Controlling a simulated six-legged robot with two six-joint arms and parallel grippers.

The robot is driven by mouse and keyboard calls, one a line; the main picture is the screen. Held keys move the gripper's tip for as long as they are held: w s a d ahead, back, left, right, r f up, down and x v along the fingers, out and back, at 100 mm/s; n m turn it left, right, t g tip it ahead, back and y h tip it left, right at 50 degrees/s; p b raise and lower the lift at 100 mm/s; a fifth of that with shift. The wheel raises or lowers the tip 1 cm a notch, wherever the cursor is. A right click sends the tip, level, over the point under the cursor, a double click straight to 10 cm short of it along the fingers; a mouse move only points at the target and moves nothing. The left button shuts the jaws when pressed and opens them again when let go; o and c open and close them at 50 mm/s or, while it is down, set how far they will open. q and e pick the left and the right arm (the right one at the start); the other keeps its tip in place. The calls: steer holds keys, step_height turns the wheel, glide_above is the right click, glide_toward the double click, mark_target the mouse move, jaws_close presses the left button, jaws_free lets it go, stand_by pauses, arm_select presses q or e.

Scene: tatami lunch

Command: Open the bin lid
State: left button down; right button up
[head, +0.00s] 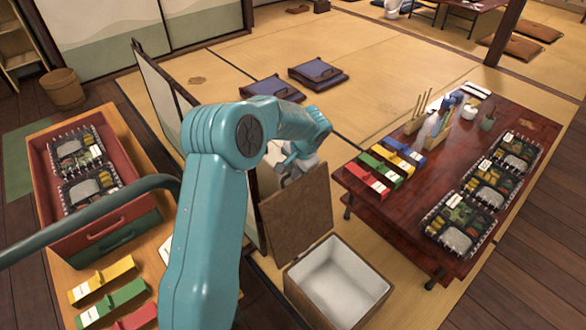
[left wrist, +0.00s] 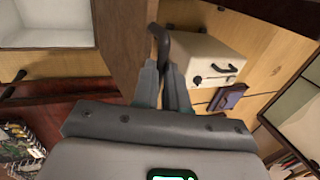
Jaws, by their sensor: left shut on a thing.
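In the left wrist view the lid (left wrist: 122,45) is seen edge-on beside the bin's white inside (left wrist: 45,12). My left gripper (left wrist: 162,75) is shut on the dark curved lid handle (left wrist: 161,38). In the head view my teal arm reaches over to the lid's far side, and the fingertips are hidden. My right gripper is not in view.
A low dark red table (head: 405,205) with lunch boxes and coloured packs stands at right. A wooden counter (head: 150,255) with a red tray (head: 110,215) is at left. A folding screen (head: 160,90) stands behind my arm. A cream box (left wrist: 205,50) is beyond the lid.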

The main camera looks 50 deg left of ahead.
arm_select(q)
steer(key=d+b, duration=0.1)
steer(key=d, duration=0.7)
steer(key=shift+s+d+r, duration=0.15)
steer(key=shift+d+r, duration=0.05)
steer(key=shift+r, duration=0.1)
steer(key=c, duration=1.2)
jaws_free()
steer(key=shift+o, duration=0.2)
steer(key=p+v, duration=0.5)
steer(key=v, duration=1.1)
steer(key=shift+r, duration=0.2)
